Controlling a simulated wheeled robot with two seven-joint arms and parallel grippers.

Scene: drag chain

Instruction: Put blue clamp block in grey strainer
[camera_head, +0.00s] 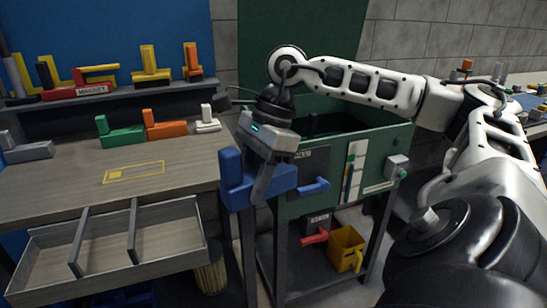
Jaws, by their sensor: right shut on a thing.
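The blue clamp block (235,180) is in the jaws of my right gripper (262,190). It is held in the air between the right edge of the wooden workbench and the green cabinet. The gripper points down, and its fingers cover part of the block. I cannot make out a grey strainer for certain. My left gripper is not in view.
The workbench (60,190) carries green (121,137), orange (165,125), white (207,121) and grey (28,152) blocks and a yellow outline. Its divided drawer (160,245) hangs open in front. The green cabinet (345,150) has an open top. A yellow bin (346,250) sits below.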

